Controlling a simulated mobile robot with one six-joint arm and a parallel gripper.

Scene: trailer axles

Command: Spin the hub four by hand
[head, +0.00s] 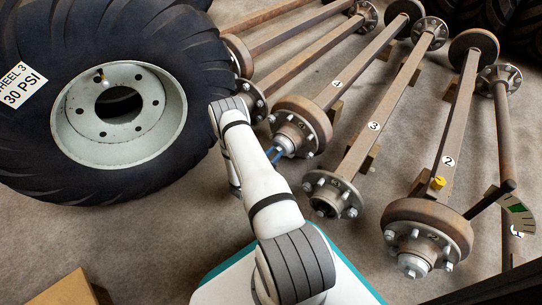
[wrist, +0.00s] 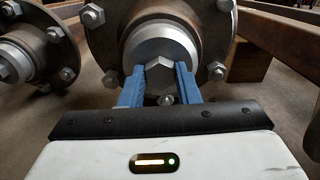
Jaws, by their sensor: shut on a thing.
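Hub four (head: 302,122) is a rusty round drum with a steel centre and bolts, on the near end of the axle with the "4" label (head: 337,83). My gripper (head: 276,153) reaches it from the front. In the wrist view, hub four (wrist: 205,20) fills the top middle, with bolts around its silver cap (wrist: 160,47). The blue fingers of my gripper (wrist: 160,74) are shut on the hexagonal end of that cap, one on each side. My arm hides part of the floor in front of the hub in the head view.
A large tyre (head: 30,150) with a pale rim lies at left. Axle three (head: 374,126) and axle two (head: 448,161) lie to the right; a handle with a green gauge (head: 518,212) is by axle two. Another hub (wrist: 22,55) is close at left in the wrist view.

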